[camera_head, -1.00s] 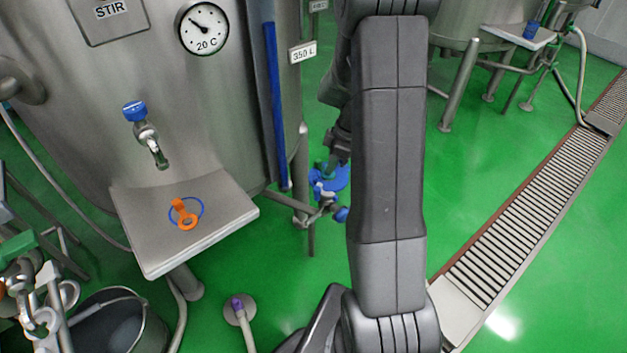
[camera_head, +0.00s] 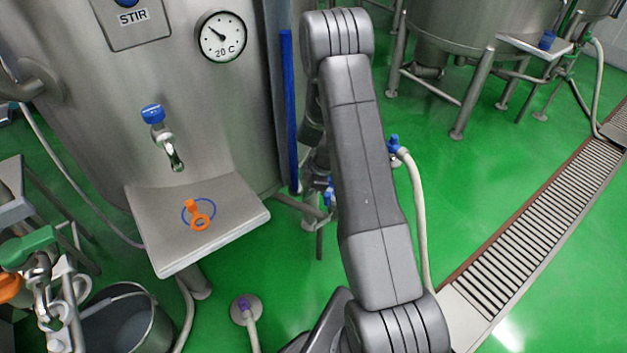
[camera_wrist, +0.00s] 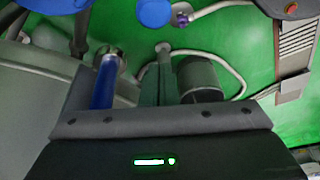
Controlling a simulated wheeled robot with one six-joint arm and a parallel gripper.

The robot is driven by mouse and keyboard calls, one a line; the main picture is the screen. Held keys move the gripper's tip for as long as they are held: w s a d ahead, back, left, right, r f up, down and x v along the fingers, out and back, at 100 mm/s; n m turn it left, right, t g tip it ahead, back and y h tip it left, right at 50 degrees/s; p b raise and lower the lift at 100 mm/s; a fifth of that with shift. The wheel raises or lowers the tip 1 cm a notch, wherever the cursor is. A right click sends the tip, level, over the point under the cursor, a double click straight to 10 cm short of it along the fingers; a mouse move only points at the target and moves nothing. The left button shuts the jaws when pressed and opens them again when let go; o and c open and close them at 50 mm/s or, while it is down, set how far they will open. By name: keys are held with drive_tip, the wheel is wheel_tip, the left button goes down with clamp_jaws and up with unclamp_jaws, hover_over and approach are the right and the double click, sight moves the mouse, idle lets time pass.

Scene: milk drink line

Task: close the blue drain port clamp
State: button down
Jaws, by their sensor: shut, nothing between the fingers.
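A small blue fitting (camera_head: 328,191) low beside the tank shows in the head view, mostly hidden behind my arm. I cannot tell whether it is the drain port clamp or whether it is open. In the wrist view, my gripper (camera_wrist: 161,66) is shut and empty, its two greenish-grey fingers together. A round blue part (camera_wrist: 155,12) is beyond the fingertips at the top, apart from them. A blue bar-shaped part (camera_wrist: 105,84) shows left of the fingers. My gripper is hidden behind my arm in the head view.
The steel tank (camera_head: 240,110) has a blue-handled tap (camera_head: 160,130) above a shelf (camera_head: 165,228) with an orange clip (camera_head: 199,214). A bucket (camera_head: 125,325) stands lower left. A hose (camera_head: 418,205) with a blue end is right of my arm. Green floor is open toward the drain grate (camera_head: 540,222).

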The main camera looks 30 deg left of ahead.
drive_tip(key=shift+w+d+f+p, duration=0.1)
drive_tip(key=shift+w+d+p, duration=0.15)
drive_tip(key=shift+w+d, duration=0.5)
drive_tip(key=shift+w+d+p, duration=0.25)
drive_tip(key=shift+w+d, duration=0.15)
drive_tip(key=shift+d, duration=0.5)
drive_tip(key=shift+d+f+b, duration=0.1)
drive_tip(key=shift+b, duration=0.25)
